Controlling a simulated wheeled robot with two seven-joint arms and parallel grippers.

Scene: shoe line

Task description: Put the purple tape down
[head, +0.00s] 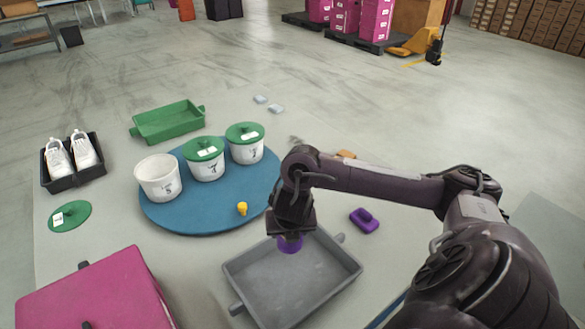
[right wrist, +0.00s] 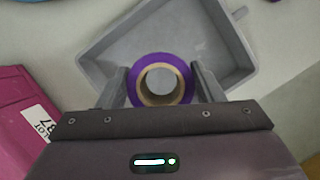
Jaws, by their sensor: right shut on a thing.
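The purple tape (head: 290,244) is a roll with a brown core. My right gripper (head: 291,232) is shut on it and holds it over the grey tray (head: 325,290). In the right wrist view the tape (right wrist: 161,62) sits between the two fingers of the gripper (right wrist: 161,85), and the grey tray (right wrist: 235,50) shows beneath it. The tray looks empty. I cannot tell the exact height of the tape above the tray floor. My left gripper is not in view.
A blue round mat (head: 180,222) holds white tubs (head: 158,178), two with green lids, and a small yellow object (head: 242,208). A pink box (head: 95,295) stands left of the grey tray. A purple object (head: 364,220) lies right. A green tray (head: 168,122) is farther back.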

